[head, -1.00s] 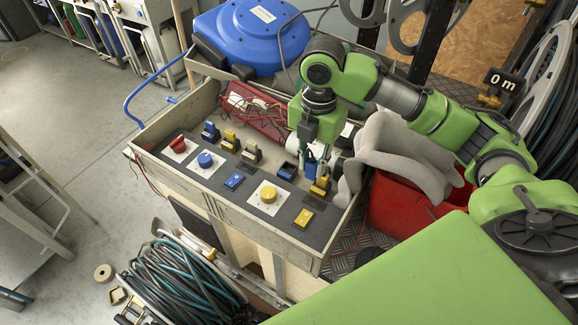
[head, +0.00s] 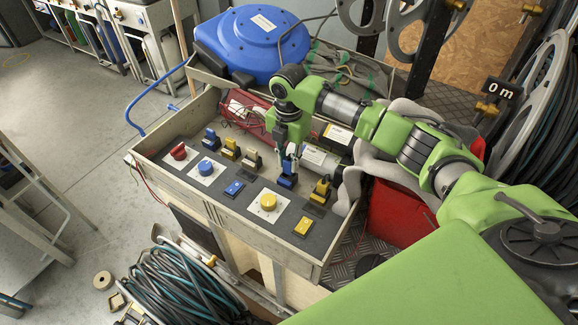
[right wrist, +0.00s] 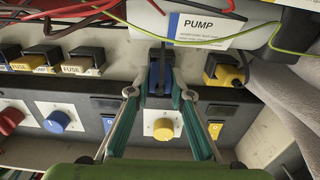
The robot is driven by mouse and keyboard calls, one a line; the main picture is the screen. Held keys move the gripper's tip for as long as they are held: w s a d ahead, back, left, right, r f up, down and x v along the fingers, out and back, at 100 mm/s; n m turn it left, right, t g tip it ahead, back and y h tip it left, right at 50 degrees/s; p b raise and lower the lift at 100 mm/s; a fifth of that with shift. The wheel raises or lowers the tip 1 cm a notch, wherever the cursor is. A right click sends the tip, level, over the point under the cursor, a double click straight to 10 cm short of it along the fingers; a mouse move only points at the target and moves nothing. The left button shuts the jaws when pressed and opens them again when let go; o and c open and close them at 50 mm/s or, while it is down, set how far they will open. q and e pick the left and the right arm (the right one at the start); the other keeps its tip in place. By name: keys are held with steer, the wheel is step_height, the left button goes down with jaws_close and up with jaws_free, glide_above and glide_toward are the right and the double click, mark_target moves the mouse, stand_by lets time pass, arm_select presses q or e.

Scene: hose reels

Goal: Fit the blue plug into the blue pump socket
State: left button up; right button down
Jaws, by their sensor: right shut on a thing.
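My right gripper (head: 289,163) is shut on the blue plug and points down over the panel. The blue plug shows between the fingertips in the right wrist view (right wrist: 160,76). The blue pump socket (head: 287,182) is directly below the fingers, in the row between a beige-and-black socket and a yellow one. The plug is lined up with it or touching it; the fingers hide the join, so I cannot tell how deep it sits. The white PUMP label (right wrist: 205,28) is just behind the plug. My left gripper is not in view.
A yellow plug in its socket (head: 320,190) stands to the right. A yellow knob (head: 268,202) is in front.

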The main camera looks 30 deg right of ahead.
mark_target(289, 160)
steer(key=shift+s+f, duration=0.1)
steer(key=shift+f, duration=1.25)
steer(key=shift+f, duration=0.1)
steer(key=c, duration=1.8)
jaws_free()
step_height(289, 160, up, 12)
steer(key=shift+r, duration=0.15)
steer(key=shift+r, duration=0.1)
